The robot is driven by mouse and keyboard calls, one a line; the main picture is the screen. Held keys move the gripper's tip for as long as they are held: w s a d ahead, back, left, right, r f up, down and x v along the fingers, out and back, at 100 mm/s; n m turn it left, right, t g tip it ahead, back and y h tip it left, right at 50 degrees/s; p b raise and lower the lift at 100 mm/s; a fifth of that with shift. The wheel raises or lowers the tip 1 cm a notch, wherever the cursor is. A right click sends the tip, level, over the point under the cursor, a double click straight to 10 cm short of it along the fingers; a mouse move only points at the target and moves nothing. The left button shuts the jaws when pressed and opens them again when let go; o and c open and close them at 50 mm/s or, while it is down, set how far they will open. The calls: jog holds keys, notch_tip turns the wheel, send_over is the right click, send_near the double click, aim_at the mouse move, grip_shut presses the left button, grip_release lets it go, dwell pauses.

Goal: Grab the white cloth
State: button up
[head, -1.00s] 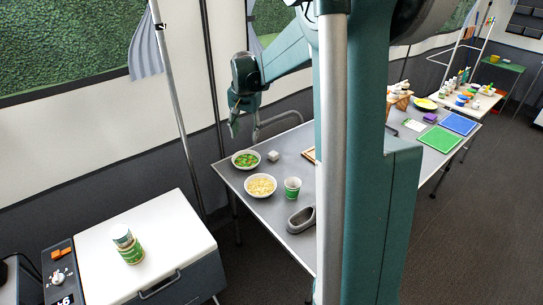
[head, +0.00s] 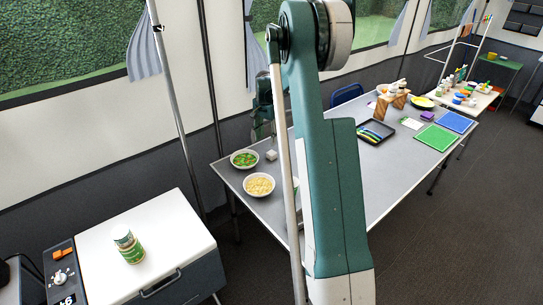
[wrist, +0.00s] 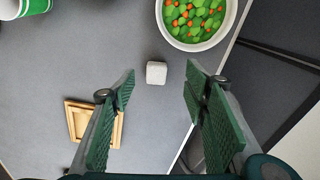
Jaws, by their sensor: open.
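A small whitish block-like piece (wrist: 156,72), perhaps the folded white cloth, lies on the grey table; I cannot tell its material. In the head view the same piece (head: 271,155) is right of the bowl of green and orange food. My gripper (wrist: 159,84) is open and empty. In the wrist view its fingers straddle the piece in the picture, but their height above it is unclear. In the head view my gripper is partly hidden behind my arm.
The bowl of green and orange food (wrist: 199,18) is close by at the upper right of the wrist view. A wooden frame (wrist: 88,122) lies left, partly behind a finger. A green-and-white cup (wrist: 24,8) is at upper left. The bowl of pale food (head: 259,185) is nearby.

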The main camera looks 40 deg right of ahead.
aim_at(272, 153)
jog(key=shift+m, duration=0.5)
jog(key=d+f, duration=0.1)
jog(key=f, duration=0.1)
jog(key=d+f, duration=0.2)
jog(key=shift+w+d, duration=0.2)
jog(key=shift+d, duration=0.1)
jog(key=shift+f, duration=1.25)
jog(key=shift+f+b, duration=1)
jog(key=shift+f, duration=1.6)
jog(key=c, duration=0.9)
